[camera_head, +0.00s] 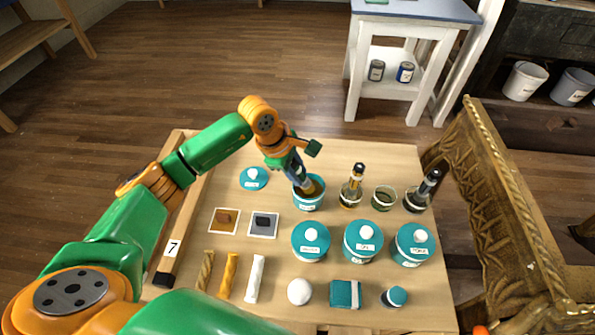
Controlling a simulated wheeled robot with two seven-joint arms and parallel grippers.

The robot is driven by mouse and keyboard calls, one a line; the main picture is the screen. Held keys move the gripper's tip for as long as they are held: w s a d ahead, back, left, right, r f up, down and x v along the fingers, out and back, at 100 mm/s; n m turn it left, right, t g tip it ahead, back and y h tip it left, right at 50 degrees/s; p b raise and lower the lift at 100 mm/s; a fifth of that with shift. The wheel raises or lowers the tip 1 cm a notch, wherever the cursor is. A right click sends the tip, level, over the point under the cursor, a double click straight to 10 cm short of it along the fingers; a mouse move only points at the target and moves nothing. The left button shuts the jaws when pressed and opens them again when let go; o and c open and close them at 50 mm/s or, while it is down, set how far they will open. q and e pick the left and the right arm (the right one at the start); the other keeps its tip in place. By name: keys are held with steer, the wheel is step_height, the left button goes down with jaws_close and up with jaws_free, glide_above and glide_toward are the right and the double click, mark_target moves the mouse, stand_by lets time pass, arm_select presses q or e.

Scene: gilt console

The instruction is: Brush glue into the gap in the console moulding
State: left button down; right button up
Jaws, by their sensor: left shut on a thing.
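My left gripper (293,165) reaches over the table from the left. It is shut on a brush (303,183) with a dark handle, largely hidden by the fingers. The brush points down into an open teal pot (308,206) with brown contents; whether its bristles touch the contents is hidden. A teal lid (254,179) with a white knob lies left of this pot. The carved gilt console (505,200) stands at the right, beyond the table's edge. I cannot make out the gap in its moulding. My right gripper is out of view.
The wooden table (340,155) also holds jars with brushes (351,195), several lidded teal pots (310,241), sample tiles (224,221), moulding strips (228,276), a white ball (299,291) and a teal box (345,294). A white side table (397,70) stands behind.

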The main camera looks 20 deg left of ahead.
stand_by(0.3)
arm_select(q)
step_height(320, 180, up, 7)
steer(key=p, duration=0.5)
stand_by(0.5)
